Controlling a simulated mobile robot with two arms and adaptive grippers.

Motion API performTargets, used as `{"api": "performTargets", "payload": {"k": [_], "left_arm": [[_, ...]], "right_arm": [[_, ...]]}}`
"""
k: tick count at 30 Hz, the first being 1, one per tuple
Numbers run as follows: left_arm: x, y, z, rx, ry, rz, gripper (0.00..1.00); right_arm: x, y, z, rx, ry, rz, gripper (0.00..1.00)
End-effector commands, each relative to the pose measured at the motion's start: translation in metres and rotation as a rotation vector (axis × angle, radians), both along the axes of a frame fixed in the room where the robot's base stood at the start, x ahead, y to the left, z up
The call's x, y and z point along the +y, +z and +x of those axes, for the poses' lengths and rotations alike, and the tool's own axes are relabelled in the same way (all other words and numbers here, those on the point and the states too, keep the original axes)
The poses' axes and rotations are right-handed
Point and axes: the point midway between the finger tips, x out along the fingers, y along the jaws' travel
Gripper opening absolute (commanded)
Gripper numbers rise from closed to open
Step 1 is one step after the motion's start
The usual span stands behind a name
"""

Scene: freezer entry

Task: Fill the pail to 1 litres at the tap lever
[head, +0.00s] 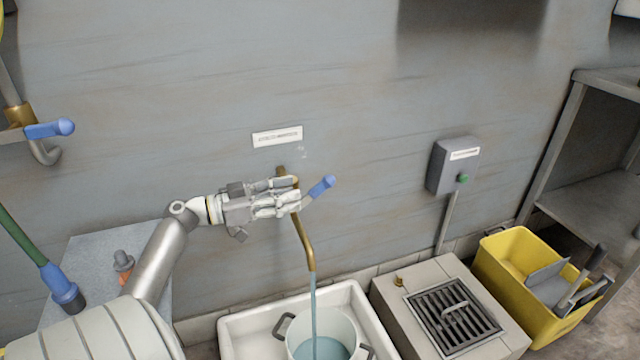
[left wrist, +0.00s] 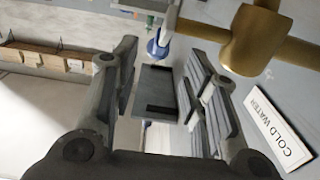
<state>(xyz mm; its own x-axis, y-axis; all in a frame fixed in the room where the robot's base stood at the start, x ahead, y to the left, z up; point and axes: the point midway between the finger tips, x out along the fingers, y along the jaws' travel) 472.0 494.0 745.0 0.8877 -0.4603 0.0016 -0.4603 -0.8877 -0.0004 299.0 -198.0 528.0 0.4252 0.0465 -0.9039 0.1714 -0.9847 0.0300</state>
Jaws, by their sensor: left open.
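The brass tap (head: 305,240) on the wall has a lever with a blue grip (head: 321,188) pointing up and right. Water (head: 314,300) runs from its spout into a pale pail (head: 294,340), which holds some blue water; its level marks are not readable. My left gripper (head: 292,198) is open at the tap, in front of its upper part, with the lever just beyond the fingertips. In the left wrist view the fingers are apart (left wrist: 163,75), the blue grip (left wrist: 157,48) shows between their ends, and the brass tap body (left wrist: 255,40) is beside them. My right gripper is not in view.
The pail stands in a white basin (head: 235,325). A sign (head: 277,136), reading "COLD WATER" in the left wrist view (left wrist: 278,130), is above the tap. Right are a grated block (head: 395,310), a yellow bin (head: 510,260) and a grey switch box (head: 450,168). Another blue-handled tap (head: 50,129) is left.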

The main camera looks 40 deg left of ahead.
Motion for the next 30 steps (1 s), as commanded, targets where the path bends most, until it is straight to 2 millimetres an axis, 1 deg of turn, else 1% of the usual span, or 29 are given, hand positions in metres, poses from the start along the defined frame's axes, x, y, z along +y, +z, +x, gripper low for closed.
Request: {"api": "performTargets", "payload": {"k": [1, 6, 12, 18, 26, 30], "left_arm": [[-0.005, 0.001, 0.009, -0.001, -0.003, 0.002, 0.41], [-0.02, 0.001, 0.039, 0.0, -0.003, 0.001, 0.41], [-0.033, 0.001, 0.064, 0.0, -0.002, 0.0, 0.41], [-0.038, 0.0, 0.074, 0.0, 0.0, 0.0, 0.41], [-0.039, 0.0, 0.075, 0.001, 0.0, 0.0, 0.41], [-0.039, 0.0, 0.074, 0.001, 0.0, 0.0, 0.24]], "right_arm": [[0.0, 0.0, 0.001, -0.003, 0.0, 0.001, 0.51], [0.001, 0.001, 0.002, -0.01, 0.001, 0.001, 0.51], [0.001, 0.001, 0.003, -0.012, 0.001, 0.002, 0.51], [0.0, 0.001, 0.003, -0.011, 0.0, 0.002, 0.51], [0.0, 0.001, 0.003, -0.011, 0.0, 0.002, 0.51], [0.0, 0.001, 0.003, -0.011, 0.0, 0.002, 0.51]]}}
